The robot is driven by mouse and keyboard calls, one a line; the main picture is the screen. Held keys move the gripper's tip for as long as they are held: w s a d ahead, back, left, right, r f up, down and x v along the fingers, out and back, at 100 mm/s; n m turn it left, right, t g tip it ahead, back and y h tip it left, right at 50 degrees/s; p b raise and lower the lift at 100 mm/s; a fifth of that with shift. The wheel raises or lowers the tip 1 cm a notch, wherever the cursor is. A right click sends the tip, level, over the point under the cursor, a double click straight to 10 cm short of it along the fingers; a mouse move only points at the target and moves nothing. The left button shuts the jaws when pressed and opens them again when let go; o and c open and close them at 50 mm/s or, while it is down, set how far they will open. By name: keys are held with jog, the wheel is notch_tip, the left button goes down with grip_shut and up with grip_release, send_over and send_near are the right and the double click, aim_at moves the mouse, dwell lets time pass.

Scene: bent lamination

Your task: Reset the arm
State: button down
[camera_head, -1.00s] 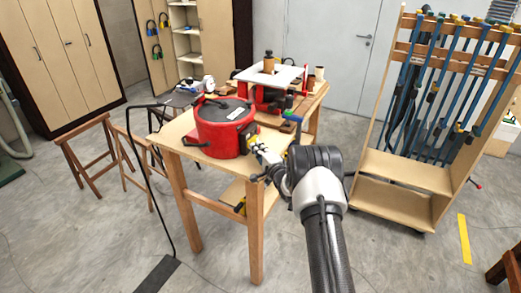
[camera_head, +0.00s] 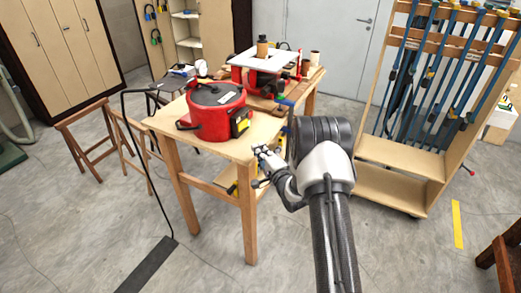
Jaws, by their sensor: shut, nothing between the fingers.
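My gripper (camera_head: 262,152) is at the end of my arm, in front of the right front corner of the wooden workbench (camera_head: 190,143). It is small in the picture and looks shut and empty. The red pot-like machine with a dark lid (camera_head: 213,118) stands on the bench to the left of and behind my gripper, apart from it. My arm comes up from the bottom of the picture and bends left at its wrist.
A wooden clamp rack (camera_head: 400,160) with several blue clamps is to the right. The floor in front is mostly clear.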

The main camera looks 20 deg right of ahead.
jog(key=shift+s+a, duration=0.2)
jog(key=shift+s, duration=0.2)
